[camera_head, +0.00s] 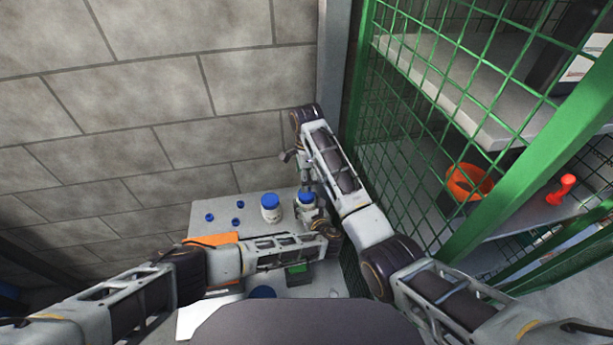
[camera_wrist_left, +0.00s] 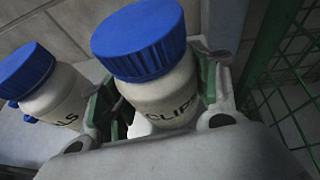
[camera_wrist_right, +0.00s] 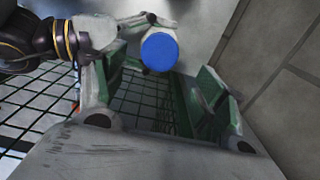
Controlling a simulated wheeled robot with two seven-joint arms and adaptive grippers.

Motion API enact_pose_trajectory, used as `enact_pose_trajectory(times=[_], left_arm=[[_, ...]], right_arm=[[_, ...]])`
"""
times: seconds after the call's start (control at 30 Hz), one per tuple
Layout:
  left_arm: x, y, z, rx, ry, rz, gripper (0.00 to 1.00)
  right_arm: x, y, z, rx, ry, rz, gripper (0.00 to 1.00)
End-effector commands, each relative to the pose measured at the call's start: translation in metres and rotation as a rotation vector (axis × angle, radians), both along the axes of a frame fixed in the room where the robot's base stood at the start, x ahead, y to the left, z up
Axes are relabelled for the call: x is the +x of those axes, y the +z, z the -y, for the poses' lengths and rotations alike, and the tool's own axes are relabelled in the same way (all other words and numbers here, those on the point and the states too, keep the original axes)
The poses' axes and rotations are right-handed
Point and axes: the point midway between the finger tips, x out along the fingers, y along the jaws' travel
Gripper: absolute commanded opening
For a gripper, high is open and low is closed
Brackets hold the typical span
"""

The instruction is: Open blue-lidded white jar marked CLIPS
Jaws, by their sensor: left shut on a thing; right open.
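The white jar marked CLIPS (camera_wrist_left: 165,95) has its blue lid (camera_wrist_left: 140,40) on and stands upright. In the head view the jar (camera_head: 306,204) is at the right part of the grey table. My left gripper (camera_head: 314,214) is shut around the white body of the jar, below the lid. My right gripper (camera_wrist_right: 160,100) is open and empty. In the right wrist view the jar's blue lid (camera_wrist_right: 159,51) shows beyond the open fingers, apart from them. In the head view my right gripper (camera_head: 292,158) is above and behind the jar, small and partly hidden.
A second blue-lidded white jar (camera_wrist_left: 52,95) stands left of the CLIPS jar; only the end of its label shows. Several small blue caps (camera_head: 238,205) lie farther left on the table (camera_head: 215,222). A green wire cage (camera_head: 400,150) stands close on the right, a block wall (camera_head: 180,120) behind.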

Motion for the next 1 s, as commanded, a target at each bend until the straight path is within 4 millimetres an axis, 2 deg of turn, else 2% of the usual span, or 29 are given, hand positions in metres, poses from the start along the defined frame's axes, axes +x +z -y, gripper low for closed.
enact_pose_trajectory(times=[0.37,0.8,1.0], left_arm=[[0.000,-0.001,0.000,0.000,0.000,-0.001,0.00],[0.000,-0.001,0.000,0.000,0.000,-0.001,0.00],[0.000,-0.001,0.000,0.000,0.000,-0.001,0.00]], right_arm=[[0.000,-0.015,0.000,0.000,0.001,-0.002,0.71],[0.000,-0.063,0.000,-0.001,0.001,-0.002,0.71],[0.000,-0.077,0.000,0.000,0.001,-0.001,0.71]])
